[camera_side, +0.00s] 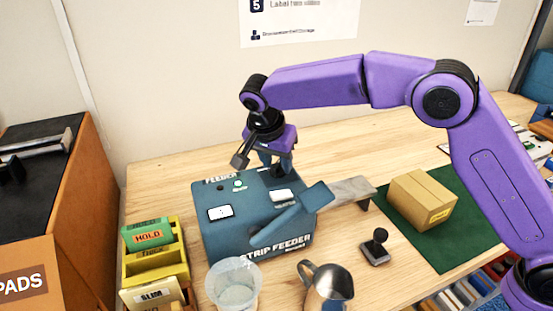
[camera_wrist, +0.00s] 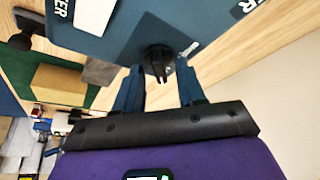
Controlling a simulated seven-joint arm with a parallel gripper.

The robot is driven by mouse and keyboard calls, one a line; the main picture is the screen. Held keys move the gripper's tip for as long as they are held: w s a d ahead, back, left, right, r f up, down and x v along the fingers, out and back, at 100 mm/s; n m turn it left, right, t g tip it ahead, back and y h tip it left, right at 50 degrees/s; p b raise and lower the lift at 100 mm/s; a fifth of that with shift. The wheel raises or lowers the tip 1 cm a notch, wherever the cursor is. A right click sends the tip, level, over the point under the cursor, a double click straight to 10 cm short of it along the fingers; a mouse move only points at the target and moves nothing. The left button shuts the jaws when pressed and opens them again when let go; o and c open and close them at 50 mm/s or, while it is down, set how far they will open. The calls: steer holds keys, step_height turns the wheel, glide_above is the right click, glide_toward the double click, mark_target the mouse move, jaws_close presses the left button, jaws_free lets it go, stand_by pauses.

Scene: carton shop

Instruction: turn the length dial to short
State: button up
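The length dial (camera_wrist: 157,58) is a black knob on top of the blue strip feeder (camera_side: 225,235). In the wrist view it sits between my two fingertips, with a gap on each side. My gripper (camera_wrist: 158,68) is open, with nothing held, and points down at the dial. In the side view my gripper (camera_side: 277,164) is over the feeder's back right corner and largely hides the dial. The feeder also shows in the wrist view (camera_wrist: 110,40). I cannot read any dial marks, so its setting is unclear.
A closed carton (camera_side: 423,199) lies on a green mat (camera_side: 440,250) at the right. A small black-knobbed device (camera_side: 376,247), a metal jug (camera_side: 328,289) and a clear cup (camera_side: 234,288) stand in front. A yellow card holder (camera_side: 155,262) stands left of the feeder.

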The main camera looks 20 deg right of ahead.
jaws_close()
steer(key=shift+n, duration=0.3)
steer(key=n, duration=0.1)
steer(key=n+y, duration=0.1)
steer(key=n, duration=0.1)
steer(key=shift+s+d+n+t, duration=0.1)
steer(key=shift+d+n+t, duration=0.05)
steer(key=shift+n+t, duration=0.2)
steer(key=n+y, duration=0.1)
steer(key=n, duration=0.1)
steer(key=n+y, duration=0.1)
steer(key=n, duration=0.1)
steer(key=shift+d+n+t, duration=0.1)
steer(key=shift+n+t, duration=0.15)
steer(key=n+y, duration=0.1)
steer(key=n, duration=0.3)
steer(key=shift+d+y, duration=0.1)
steer(key=shift+y, duration=0.3)
steer(key=n, duration=0.2)
steer(key=n+g+y, duration=0.1)
steer(key=n, duration=0.2)
steer(key=shift+d+y, duration=0.1)
steer(key=shift+y, duration=0.2)
